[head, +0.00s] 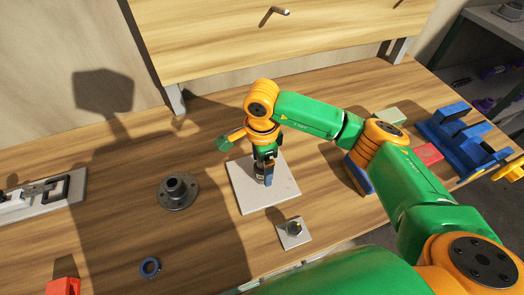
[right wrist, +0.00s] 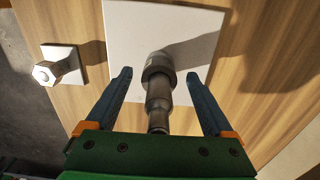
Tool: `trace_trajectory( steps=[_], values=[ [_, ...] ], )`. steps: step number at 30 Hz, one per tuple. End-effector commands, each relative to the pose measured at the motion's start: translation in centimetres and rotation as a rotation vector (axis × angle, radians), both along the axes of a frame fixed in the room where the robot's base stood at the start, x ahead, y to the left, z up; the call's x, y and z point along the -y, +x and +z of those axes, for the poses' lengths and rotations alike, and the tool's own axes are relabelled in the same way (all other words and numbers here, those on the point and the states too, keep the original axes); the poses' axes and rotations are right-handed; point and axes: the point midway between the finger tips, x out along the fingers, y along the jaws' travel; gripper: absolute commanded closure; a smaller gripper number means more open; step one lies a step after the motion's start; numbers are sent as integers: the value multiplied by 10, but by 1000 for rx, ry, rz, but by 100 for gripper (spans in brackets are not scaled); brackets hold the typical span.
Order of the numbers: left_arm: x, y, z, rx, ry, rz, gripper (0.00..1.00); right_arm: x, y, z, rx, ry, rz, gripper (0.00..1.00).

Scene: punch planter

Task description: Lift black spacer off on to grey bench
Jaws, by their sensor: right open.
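A dark grey stepped cylinder (right wrist: 158,98) stands on a pale grey square plate (head: 252,198); the plate also shows in the right wrist view (right wrist: 125,30). Its wide dark collar (right wrist: 157,67) is at the plate end, with narrower parts nearer the camera. I cannot tell which part is the black spacer. My right gripper (head: 265,180) is over the plate, pointing down. In the right wrist view my right gripper (right wrist: 159,73) is open, one finger on each side of the cylinder, with gaps showing. The gripper hides most of the cylinder in the head view. My left gripper is not in view.
A black flanged hub (head: 178,191) and a blue ring (head: 150,267) lie left on the wooden table (head: 110,215). A small plate with a hex piece (head: 293,232) is in front. A blue rack (head: 462,138) and red block (head: 428,153) stand right. A wooden panel rises behind.

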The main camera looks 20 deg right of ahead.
Motion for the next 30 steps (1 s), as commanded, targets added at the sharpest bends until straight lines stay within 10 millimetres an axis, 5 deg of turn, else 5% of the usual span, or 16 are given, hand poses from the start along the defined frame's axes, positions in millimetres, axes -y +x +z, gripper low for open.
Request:
trace_trajectory(
  steps=[9,19,21,22,27,30],
  values=[
    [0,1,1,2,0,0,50,0,0,-7,1,0,1,13],
    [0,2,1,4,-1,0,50,0,0,-7,1,0,1,100],
    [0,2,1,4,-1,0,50,0,0,-7,1,0,1,100],
    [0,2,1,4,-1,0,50,0,0,-7,1,0,1,57],
    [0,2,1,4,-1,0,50,0,0,-7,1,0,1,100],
    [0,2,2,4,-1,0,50,0,0,-6,1,0,1,100]
  ],
)
